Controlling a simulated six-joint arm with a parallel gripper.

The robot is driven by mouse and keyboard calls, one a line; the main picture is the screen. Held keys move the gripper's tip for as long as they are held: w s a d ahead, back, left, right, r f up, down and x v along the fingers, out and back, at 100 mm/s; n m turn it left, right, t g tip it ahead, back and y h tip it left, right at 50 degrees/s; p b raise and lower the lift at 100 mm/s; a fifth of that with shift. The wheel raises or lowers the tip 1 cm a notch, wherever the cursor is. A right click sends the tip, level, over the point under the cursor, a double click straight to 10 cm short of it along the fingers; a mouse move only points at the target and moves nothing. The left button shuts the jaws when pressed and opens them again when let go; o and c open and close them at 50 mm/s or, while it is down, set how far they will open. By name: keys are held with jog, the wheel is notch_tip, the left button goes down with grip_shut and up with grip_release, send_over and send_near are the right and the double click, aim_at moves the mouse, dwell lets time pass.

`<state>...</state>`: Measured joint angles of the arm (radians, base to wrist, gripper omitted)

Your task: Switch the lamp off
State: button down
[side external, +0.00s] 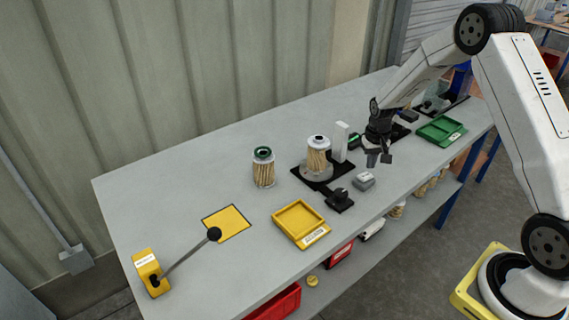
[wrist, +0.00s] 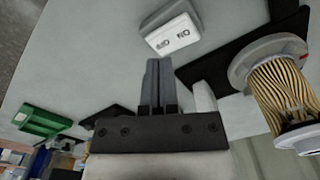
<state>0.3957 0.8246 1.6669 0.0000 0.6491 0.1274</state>
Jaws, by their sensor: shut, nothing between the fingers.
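A small light-grey switch box (side external: 364,180) sits on the bench in front of the black fixture plate. In the wrist view the switch box (wrist: 170,33) shows a white top face with two dark marks too small to read surely. My gripper (side external: 372,160) is above the bench, up and to the right of the box in the side view. In the wrist view its fingers (wrist: 158,66) are closed together and empty, pointing toward the box with a gap between. I cannot pick out a lit lamp for certain; a white upright block (side external: 341,142) stands behind the box.
A pleated cartridge (side external: 318,160) stands on the black plate (side external: 302,178), another (side external: 263,170) to its left. A black clamp (side external: 340,199), yellow tray (side external: 300,224) and green tray (side external: 441,131) are nearby. A black-knobbed lever (side external: 190,260) stands at far left, beside a yellow square (side external: 228,222).

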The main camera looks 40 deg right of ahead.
aim_at(367, 176)
jog(key=shift+r, duration=2.35)
jog(key=s+a+r+n+t, duration=0.1)
jog(key=s+a+r+n, duration=0.2)
jog(key=s+a, duration=0.5)
jog(key=s+a+r+n+t, duration=0.1)
jog(key=s+a+r+n, duration=0.2)
jog(key=s+a, duration=0.5)
jog(key=a, duration=0.2)
jog(key=shift+s+a+r+t, duration=0.2)
jog(key=shift+a+r+t, duration=0.05)
jog(key=shift+a+t, duration=0.05)
